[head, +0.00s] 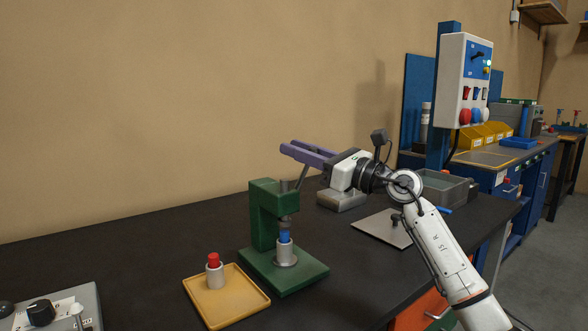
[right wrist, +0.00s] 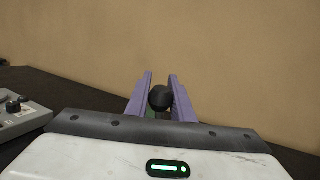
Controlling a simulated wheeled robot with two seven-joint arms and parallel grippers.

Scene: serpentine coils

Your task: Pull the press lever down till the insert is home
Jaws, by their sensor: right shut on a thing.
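The green press (head: 265,215) stands on the dark bench. Its grey lever (head: 302,177) slants up from the press head to my right gripper (head: 296,152). In the right wrist view, the purple fingers of this gripper (right wrist: 160,84) are on either side of the lever's black ball knob (right wrist: 161,98), shut on it. In the head view the knob is hidden by the fingers. A blue insert (head: 285,237) stands upright in a grey holder (head: 285,255) on the press base, under the ram (head: 287,223). Its top is at or very near the ram. My left gripper is not in view.
A yellow tray (head: 248,312) in front of the press holds a grey cylinder with a red top (head: 214,270). A grey control box (head: 60,311) is at the lower left. A flat grey plate (head: 385,232) lies to the right.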

